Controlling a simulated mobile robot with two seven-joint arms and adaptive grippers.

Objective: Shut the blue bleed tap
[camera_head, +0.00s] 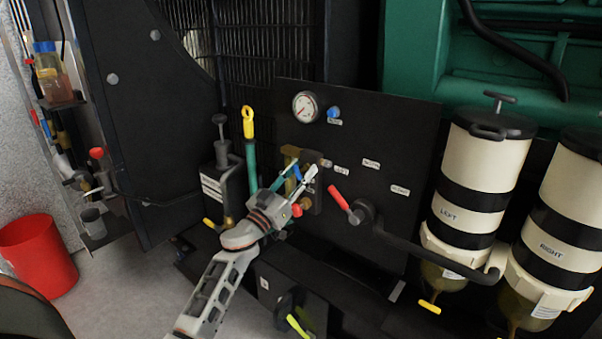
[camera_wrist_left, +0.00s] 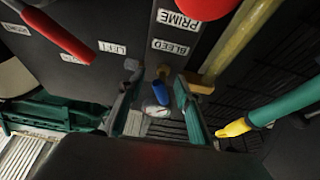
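I see no clear contact. In the head view my left gripper (camera_head: 300,182) is at the panel, beside the upright brass pipe (camera_head: 291,165). A bit of blue (camera_head: 297,172) shows between its fingers; most of the tap and its label are hidden there. My right gripper is not in view.
The black panel (camera_head: 385,135) carries a gauge (camera_head: 305,107), a blue knob (camera_head: 333,112) and a red lever (camera_head: 340,198). A red knob (camera_head: 297,210) sits just below my gripper. A yellow-topped dipstick (camera_head: 248,122) stands left. Two filters (camera_head: 480,180) stand right.

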